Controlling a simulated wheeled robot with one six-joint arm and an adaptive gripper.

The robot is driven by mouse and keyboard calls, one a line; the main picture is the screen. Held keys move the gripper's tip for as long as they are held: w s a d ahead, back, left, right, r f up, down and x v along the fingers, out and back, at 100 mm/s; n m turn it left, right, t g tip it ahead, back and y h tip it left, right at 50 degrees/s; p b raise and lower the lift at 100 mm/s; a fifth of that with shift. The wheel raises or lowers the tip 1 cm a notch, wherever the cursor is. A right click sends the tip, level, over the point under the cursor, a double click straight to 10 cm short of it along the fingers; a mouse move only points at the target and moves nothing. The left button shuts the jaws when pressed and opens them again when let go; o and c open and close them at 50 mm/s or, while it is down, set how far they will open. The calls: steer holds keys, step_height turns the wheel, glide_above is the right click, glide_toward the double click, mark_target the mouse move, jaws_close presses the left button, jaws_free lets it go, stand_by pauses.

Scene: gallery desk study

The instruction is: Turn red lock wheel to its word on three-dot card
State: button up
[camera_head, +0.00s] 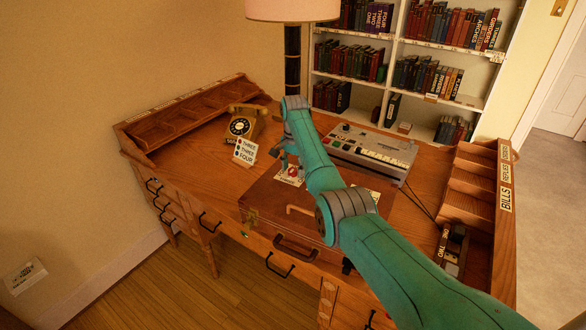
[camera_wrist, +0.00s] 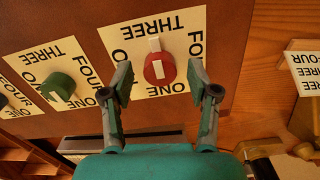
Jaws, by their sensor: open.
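In the wrist view, the red lock wheel (camera_wrist: 158,72) is a round knob with a white bar across it, on a white word plate (camera_wrist: 118,38) fixed to the brown case. The bar's raised end points toward the top of the picture, where THREE is printed; ONE is below. The wheel also shows in the head view (camera_head: 293,171). My gripper (camera_wrist: 163,76) is open, its fingers on either side of the wheel, with gaps. The three-dot card (camera_head: 244,151) stands by the telephone and reads THREE, THREE, FOUR; its dot colours are hard to tell. It also shows in the wrist view (camera_wrist: 306,72).
A green wheel (camera_wrist: 60,87) on a similar plate is left of the red one; a dark wheel (camera_wrist: 3,101) is at the edge. The brown case (camera_head: 266,199) lies on the desk. A gold telephone (camera_head: 242,122) and a grey machine (camera_head: 372,150) stand behind.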

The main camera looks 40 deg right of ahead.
mark_target(293, 170)
step_height(293, 170, up, 12)
stand_by(0.5)
steer(key=shift+s+f, duration=0.1)
